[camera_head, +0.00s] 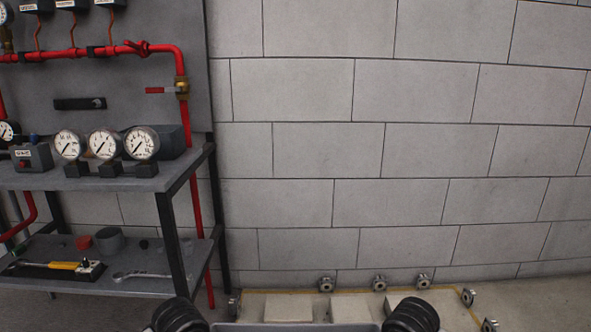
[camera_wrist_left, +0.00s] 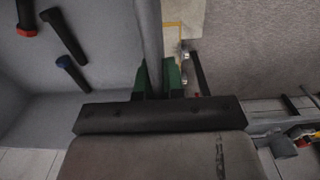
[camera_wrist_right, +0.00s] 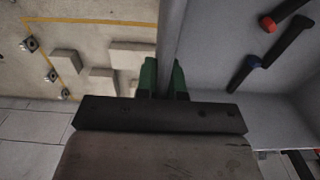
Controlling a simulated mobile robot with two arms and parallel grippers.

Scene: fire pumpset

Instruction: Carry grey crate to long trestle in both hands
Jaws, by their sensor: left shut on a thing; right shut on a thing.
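The grey crate shows its rim (camera_head: 296,327) at the bottom edge of the head view, between my two arms. In the left wrist view my left gripper (camera_wrist_left: 166,80) has its green fingers on either side of the crate wall (camera_wrist_left: 150,35) and is shut on it. In the right wrist view my right gripper (camera_wrist_right: 165,80) is shut on the opposite crate wall (camera_wrist_right: 172,30) in the same way. Inside the crate lie dark-handled tools with red and blue ends (camera_wrist_left: 62,35), also seen in the right wrist view (camera_wrist_right: 262,58). I cannot make out the long trestle.
A grey two-level bench (camera_head: 110,183) with gauges (camera_head: 103,145) and red pipes (camera_head: 165,48) stands at the left. A block wall (camera_head: 400,150) is ahead. A yellow-outlined floor area (camera_head: 250,306) with pale blocks (camera_head: 288,308) and small metal fittings (camera_head: 379,282) lies at its foot.

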